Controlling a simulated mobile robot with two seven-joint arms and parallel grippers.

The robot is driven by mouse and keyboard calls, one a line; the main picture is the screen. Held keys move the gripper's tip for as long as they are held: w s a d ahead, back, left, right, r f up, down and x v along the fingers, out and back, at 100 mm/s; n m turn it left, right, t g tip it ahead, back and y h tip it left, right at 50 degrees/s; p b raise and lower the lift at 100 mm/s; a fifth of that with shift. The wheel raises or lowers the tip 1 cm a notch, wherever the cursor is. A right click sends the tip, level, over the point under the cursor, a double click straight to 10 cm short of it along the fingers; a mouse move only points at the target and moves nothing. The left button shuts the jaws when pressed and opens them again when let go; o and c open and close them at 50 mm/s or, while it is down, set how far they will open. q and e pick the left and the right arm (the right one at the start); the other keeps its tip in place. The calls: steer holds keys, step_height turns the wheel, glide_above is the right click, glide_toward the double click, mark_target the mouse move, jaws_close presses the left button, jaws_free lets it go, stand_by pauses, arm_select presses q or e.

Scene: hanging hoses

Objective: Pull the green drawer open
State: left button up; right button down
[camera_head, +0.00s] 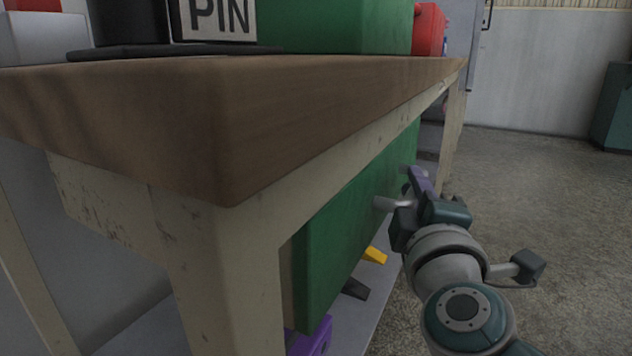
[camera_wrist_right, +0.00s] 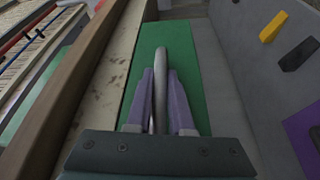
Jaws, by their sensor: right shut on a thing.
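The green drawer (camera_head: 350,232) sits under the workbench top, its front facing right in the head view. It also shows in the right wrist view (camera_wrist_right: 188,62) as a green panel. A grey metal bar handle (camera_head: 384,203) stands out from its front; the handle (camera_wrist_right: 161,70) runs lengthwise between my fingers in the right wrist view. My right gripper (camera_head: 418,185) is shut on the handle, its purple fingers (camera_wrist_right: 160,100) on both sides of the bar. Part of the handle is hidden by the gripper. My left gripper is in neither view.
The wooden workbench top (camera_head: 330,105) overhangs the drawer, with a pale leg (camera_head: 228,290) near me. A lower shelf (camera_head: 375,295) holds yellow (camera_head: 375,256), dark (camera_head: 355,289) and purple (camera_head: 310,338) things. Open concrete floor (camera_head: 540,200) lies to the right.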

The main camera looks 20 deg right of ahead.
steer(key=shift+s+d+r+p, duration=0.1)
steer(key=shift+s+d+p, duration=0.2)
steer(key=shift+p, duration=0.1)
steer(key=s+d+p, duration=0.8)
steer(key=s+d, duration=0.8)
steer(key=s, duration=0.3)
steer(key=shift+s+d, duration=0.35)
steer(key=c, duration=0.8)
jaws_free()
steer(key=p+v, duration=0.1)
steer(key=v, duration=0.9)
steer(key=shift+p, duration=0.35)
